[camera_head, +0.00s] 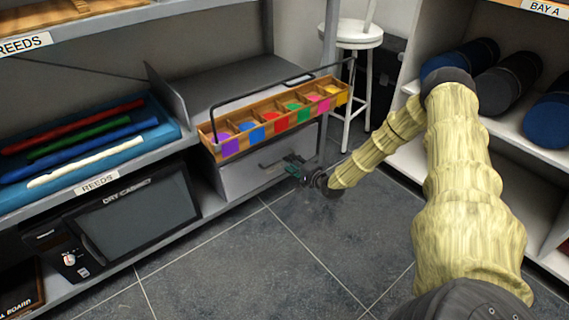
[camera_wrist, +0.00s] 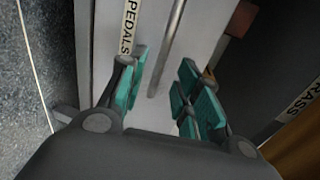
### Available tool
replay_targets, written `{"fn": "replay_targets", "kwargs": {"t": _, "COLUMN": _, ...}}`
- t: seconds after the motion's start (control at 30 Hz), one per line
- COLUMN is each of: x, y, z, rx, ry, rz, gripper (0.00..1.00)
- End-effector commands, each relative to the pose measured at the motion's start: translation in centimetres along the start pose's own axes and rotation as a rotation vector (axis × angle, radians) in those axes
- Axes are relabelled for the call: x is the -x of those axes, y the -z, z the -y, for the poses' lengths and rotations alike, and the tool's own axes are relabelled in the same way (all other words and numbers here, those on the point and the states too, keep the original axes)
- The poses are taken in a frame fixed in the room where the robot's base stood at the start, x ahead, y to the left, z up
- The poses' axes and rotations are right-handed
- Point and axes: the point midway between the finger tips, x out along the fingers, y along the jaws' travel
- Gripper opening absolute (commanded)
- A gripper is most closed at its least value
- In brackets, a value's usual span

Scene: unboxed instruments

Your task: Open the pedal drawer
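The pedal drawer (camera_head: 238,178) is a pale grey box front low in the shelf unit, under a wooden tray. Its front looks about level with the shelf edge. In the wrist view the drawer front (camera_wrist: 152,118) carries a PEDALS label (camera_wrist: 128,28) and a long grey bar handle (camera_wrist: 170,45). My gripper (camera_head: 296,168) is at the right end of the drawer front, close to the handle. In the wrist view my gripper (camera_wrist: 163,88) is open, with teal finger pads spread either side of the handle's near end. I cannot tell whether the pads touch anything.
A wooden tray (camera_head: 228,149) of coloured compartments sits just above the drawer. A dry cabinet (camera_head: 140,218) stands to its left. A white stool (camera_head: 358,40) is behind; a shelf with rolls (camera_head: 505,85) is at right. The tiled floor (camera_head: 290,250) in front is clear.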

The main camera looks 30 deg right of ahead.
Motion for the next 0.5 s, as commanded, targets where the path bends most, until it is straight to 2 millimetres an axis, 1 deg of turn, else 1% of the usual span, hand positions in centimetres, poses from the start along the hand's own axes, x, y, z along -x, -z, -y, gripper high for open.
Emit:
{"fn": "replay_targets", "kwargs": {"t": 0.03, "x": -0.9, "y": 0.0, "z": -0.4, "rx": 0.002, "ry": 0.000, "rz": 0.001, "gripper": 0.33}}
{"fn": "replay_targets", "kwargs": {"t": 0.2, "x": -3.3, "y": 0.0, "z": -0.3, "rx": 0.001, "ry": 0.000, "rz": 0.001, "gripper": 0.33}}
{"fn": "replay_targets", "kwargs": {"t": 0.33, "x": -4.4, "y": 0.0, "z": -0.2, "rx": 0.001, "ry": 0.000, "rz": 0.000, "gripper": 0.33}}
{"fn": "replay_targets", "kwargs": {"t": 0.5, "x": -5.1, "y": 0.0, "z": -0.1, "rx": 0.001, "ry": -0.001, "rz": 0.000, "gripper": 0.33}}
